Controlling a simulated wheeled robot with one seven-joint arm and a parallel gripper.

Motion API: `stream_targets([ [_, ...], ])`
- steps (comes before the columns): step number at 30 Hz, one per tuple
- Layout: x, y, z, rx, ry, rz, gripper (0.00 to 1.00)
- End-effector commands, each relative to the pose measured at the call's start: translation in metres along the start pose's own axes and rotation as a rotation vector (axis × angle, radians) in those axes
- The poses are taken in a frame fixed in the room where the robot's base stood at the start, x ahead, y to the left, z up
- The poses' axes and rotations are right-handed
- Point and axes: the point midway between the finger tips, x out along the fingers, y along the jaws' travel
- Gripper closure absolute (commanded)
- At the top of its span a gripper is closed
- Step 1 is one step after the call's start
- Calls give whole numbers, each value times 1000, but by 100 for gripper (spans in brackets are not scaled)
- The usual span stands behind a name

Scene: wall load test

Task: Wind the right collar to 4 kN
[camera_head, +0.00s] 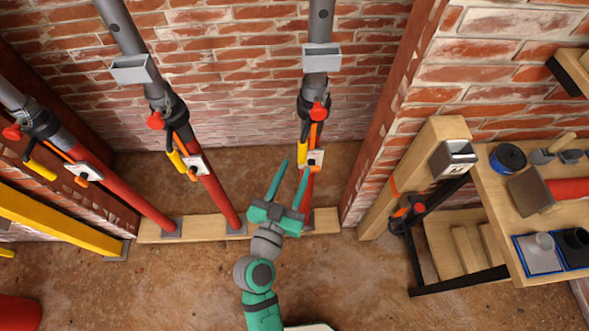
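The right prop (310,188) is a red lower tube with a grey upper tube, standing on a timber sole board. Its dark collar (312,108) sits where the tubes meet, with a red knob (318,112) and a hanging handle with a yellow grip (302,151). A small white dial or tag (316,158) with orange parts is just below; its reading is too small to tell. My gripper (294,169) is open, with two teal fingers pointing up the picture just below the yellow grip. It appears empty; contact with the prop cannot be told. My gripper partly hides the prop's lower tube.
A middle prop (215,190) and a left prop (130,195) lean to the left. A yellow beam (55,232) lies at far left. A timber post (411,172) and a workbench (495,203) with tools stand at right.

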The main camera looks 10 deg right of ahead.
Motion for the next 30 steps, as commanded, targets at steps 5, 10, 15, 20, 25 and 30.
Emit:
stream_targets([
  [5, 1, -1, 0, -7, 0, 1, 81],
  [10, 8, -13, 4, -167, -14, 34, 100],
  [15, 16, -37, 7, -504, -55, 117, 100],
  [20, 13, -63, 1, -832, -114, 211, 100],
  [25, -6, -95, -15, -1168, -216, 318, 100],
  [30, -35, -119, -30, -1404, -334, 392, 100],
])
